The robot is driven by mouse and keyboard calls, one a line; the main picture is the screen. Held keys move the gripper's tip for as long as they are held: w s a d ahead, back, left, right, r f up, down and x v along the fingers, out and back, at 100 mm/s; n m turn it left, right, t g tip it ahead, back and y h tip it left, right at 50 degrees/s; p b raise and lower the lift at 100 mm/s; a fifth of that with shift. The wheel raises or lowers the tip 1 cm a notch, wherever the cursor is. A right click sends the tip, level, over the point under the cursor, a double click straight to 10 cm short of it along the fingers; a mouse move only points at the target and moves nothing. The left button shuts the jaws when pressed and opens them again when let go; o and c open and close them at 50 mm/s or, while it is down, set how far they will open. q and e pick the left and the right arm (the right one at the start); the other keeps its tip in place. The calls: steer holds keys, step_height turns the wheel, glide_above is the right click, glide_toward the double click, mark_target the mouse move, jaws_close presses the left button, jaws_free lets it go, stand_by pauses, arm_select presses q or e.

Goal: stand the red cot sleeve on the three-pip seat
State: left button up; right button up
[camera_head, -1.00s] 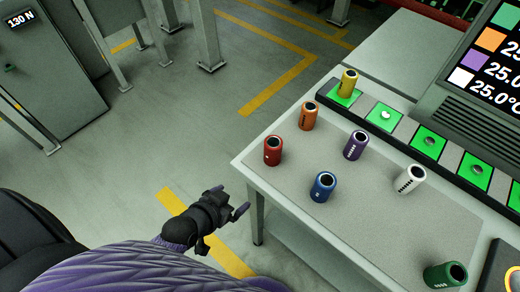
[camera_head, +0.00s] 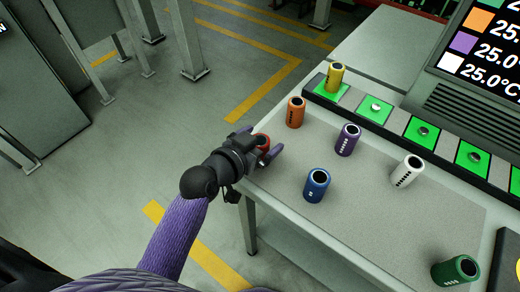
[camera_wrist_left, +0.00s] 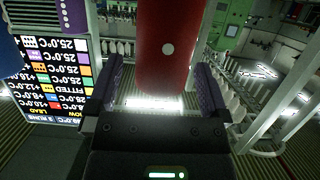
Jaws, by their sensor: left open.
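The red sleeve (camera_head: 264,141) stands at the left corner of the grey table, partly hidden by my left gripper (camera_head: 258,144). That gripper is open, its fingers on either side of the sleeve. In the left wrist view the red sleeve (camera_wrist_left: 169,45), marked with one white dot, lies between the spread fingers (camera_wrist_left: 160,82). Contact is not clear. Green seats with round studs run along the table's back: one (camera_head: 375,107), another (camera_head: 422,131), a further one (camera_head: 472,157). Their pips are too small to read. My right gripper is out of view.
A yellow sleeve (camera_head: 335,76) stands on the leftmost seat. Orange (camera_head: 295,114), purple (camera_head: 347,141), blue (camera_head: 317,186), white (camera_head: 408,171) and green (camera_head: 455,271) sleeves stand on the table (camera_head: 390,225). A display panel (camera_head: 490,50) rises behind the seats.

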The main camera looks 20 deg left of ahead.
arm_select(q)
jaws_close()
